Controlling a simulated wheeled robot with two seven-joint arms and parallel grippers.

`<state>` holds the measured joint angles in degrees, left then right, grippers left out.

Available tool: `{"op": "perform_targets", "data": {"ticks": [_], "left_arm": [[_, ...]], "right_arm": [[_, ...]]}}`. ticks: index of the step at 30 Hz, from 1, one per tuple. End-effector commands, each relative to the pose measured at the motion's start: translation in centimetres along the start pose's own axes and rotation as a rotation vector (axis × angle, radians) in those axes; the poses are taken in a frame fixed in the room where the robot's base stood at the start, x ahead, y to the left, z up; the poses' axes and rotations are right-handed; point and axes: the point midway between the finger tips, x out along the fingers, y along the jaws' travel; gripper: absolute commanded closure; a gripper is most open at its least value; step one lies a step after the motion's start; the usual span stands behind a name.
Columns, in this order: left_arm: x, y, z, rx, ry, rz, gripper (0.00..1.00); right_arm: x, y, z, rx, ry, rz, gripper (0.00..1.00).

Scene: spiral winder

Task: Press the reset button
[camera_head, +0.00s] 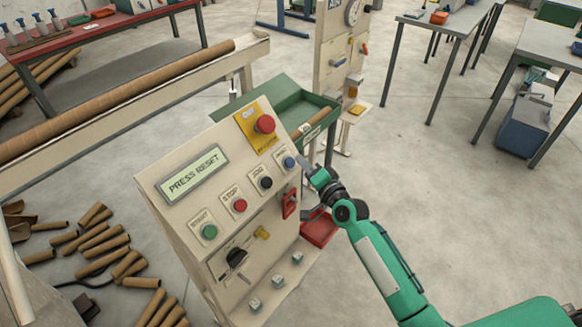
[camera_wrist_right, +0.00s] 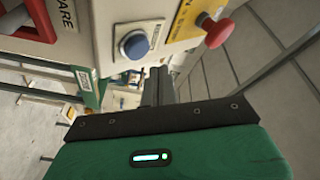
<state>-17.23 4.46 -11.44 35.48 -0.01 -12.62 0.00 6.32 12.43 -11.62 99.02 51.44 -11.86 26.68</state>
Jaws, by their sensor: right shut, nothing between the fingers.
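The control panel (camera_head: 190,165) has a display (camera_head: 194,172) reading "PRESS RESET". A blue button (camera_head: 289,162) is at the right end of its row of buttons; its label is too small to read. The blue button also shows in the right wrist view (camera_wrist_right: 134,45), on a square plate. My right gripper (camera_head: 303,161) is shut and empty, with its fingertips close beside the blue button. In the right wrist view its fingers (camera_wrist_right: 158,84) point just right of and below the button. I cannot tell whether they touch the panel. My left gripper is out of view.
A red emergency-stop knob (camera_head: 264,124) on a yellow plate sits above the blue button. Black (camera_head: 266,182), red (camera_head: 240,205) and green (camera_head: 209,231) buttons lie to its left. A red switch (camera_head: 290,203) is below. A green tray (camera_head: 290,105) stands behind the panel.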

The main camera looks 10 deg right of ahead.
Motion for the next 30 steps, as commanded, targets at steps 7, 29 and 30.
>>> {"op": "perform_targets", "data": {"ticks": [7, 29, 30], "left_arm": [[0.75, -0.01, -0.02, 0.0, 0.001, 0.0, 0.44], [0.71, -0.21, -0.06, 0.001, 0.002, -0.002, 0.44], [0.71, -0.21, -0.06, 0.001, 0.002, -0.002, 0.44]], "right_arm": [[0.94, 0.64, 0.72, 0.0, 0.0, -0.001, 1.0], [0.95, 0.63, 0.7, 0.0, 0.0, 0.0, 1.0], [0.95, 0.63, 0.7, 0.0, 0.0, 0.0, 1.0]]}}
